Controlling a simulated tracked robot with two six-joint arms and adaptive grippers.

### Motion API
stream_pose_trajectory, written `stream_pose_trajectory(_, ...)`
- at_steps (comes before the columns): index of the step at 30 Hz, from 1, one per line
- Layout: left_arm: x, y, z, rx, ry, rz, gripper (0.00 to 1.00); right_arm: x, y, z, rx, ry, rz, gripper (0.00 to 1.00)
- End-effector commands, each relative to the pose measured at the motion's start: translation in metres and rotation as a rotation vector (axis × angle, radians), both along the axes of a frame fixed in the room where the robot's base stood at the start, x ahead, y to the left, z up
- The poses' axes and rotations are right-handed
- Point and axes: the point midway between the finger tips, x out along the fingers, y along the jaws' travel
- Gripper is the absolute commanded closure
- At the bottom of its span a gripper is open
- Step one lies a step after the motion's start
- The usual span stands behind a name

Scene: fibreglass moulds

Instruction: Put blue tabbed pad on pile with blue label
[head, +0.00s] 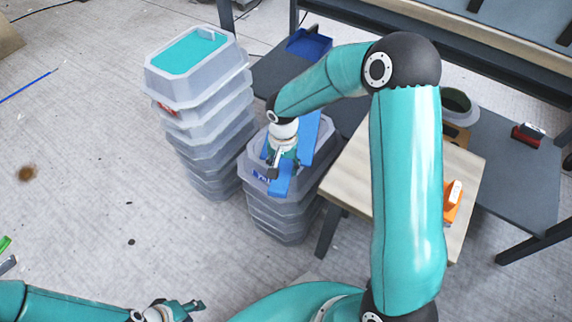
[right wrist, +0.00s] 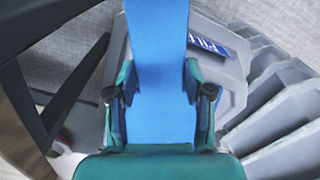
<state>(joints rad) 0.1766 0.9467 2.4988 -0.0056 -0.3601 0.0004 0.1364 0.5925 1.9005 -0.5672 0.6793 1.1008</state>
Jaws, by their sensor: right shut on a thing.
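The blue pad (head: 308,142) is held by my right gripper (head: 282,166) over the shorter grey pile (head: 280,222) in the head view. The blue label (head: 261,177) is on this pile's front left side. In the right wrist view the blue pad (right wrist: 158,50) runs between the two fingers of my right gripper (right wrist: 160,95), and the label (right wrist: 208,38) shows beside it. I cannot tell whether the pad touches the pile's top. My arm and gripper hide part of the pad. My left gripper (head: 187,307) is at the lower left, away from the piles; its opening is unclear.
A taller grey pile (head: 205,130) with a teal pad (head: 188,50) on top stands close to the left. A wooden-topped table (head: 345,185) with an orange item (head: 453,203) is on the right. A blue tray (head: 308,44) lies behind. The left floor is mostly clear.

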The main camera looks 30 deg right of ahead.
Motion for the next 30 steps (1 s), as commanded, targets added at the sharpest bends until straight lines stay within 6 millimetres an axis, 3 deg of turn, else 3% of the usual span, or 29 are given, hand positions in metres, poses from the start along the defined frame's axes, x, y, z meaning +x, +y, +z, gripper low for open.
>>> stream_pose_trajectory(7, 0.0, 0.0, -0.003, 0.0, 0.0, 0.0, 0.6, 0.0, 0.0, -0.002, 0.0, 0.0, 0.001, 0.75)
stream_pose_trajectory(8, 0.0, 0.0, -0.001, 0.0, 0.0, 0.0, 0.6, 0.0, 0.0, 0.0, 0.0, 0.0, 0.001, 0.44)
stream_pose_trajectory(12, 0.0, 0.0, -0.001, 0.0, 0.0, 0.0, 0.6, 0.0, 0.0, 0.0, 0.0, 0.0, 0.001, 0.24)
stream_pose_trajectory(23, 0.0, 0.0, 0.002, 0.0, 0.0, 0.0, 0.6, 0.0, 0.001, 0.003, 0.0, 0.0, 0.001, 0.24)
stream_pose_trajectory(30, 0.0, 0.0, 0.01, 0.0, 0.0, 0.0, 0.6, 0.001, 0.0, 0.035, -0.001, -0.005, 0.001, 0.24)
